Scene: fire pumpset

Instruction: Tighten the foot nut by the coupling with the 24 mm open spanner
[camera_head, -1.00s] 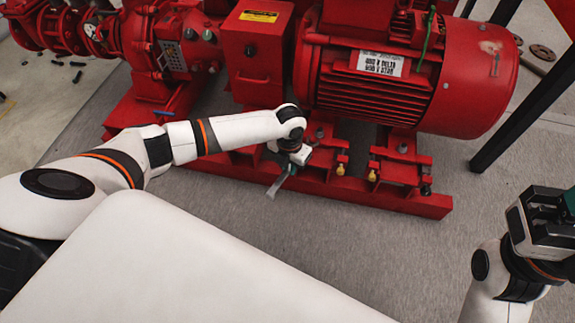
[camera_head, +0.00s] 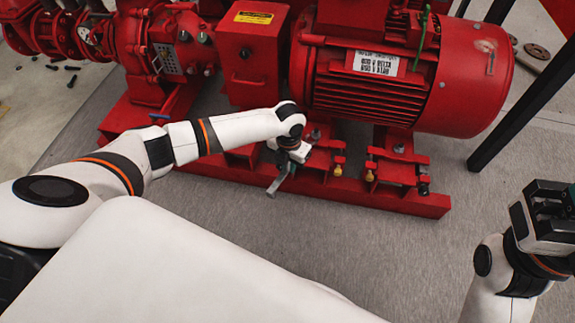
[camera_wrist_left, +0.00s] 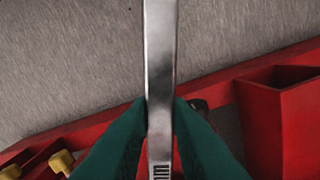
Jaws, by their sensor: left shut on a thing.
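My left gripper (camera_head: 290,160) is at the red base frame, under the motor's coupling end. It is shut on the steel spanner (camera_head: 275,186), whose free end sticks out toward the front over the floor. In the left wrist view the spanner's shank (camera_wrist_left: 160,60) runs straight up between the green fingers (camera_wrist_left: 160,130). The spanner's jaw and the foot nut by the coupling cannot be made out, hidden around the gripper. A motor foot bolt (camera_head: 315,134) shows just right of the gripper. My right gripper (camera_head: 548,215) is at the right edge, far from the frame; its finger gap is unclear.
The red motor (camera_head: 400,75) and the red coupling guard box (camera_head: 252,60) stand close above the left gripper. Yellow-capped fittings (camera_head: 338,170) sit on the frame to its right. A black post (camera_head: 520,95) stands at right. The grey floor (camera_head: 370,245) in front is clear.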

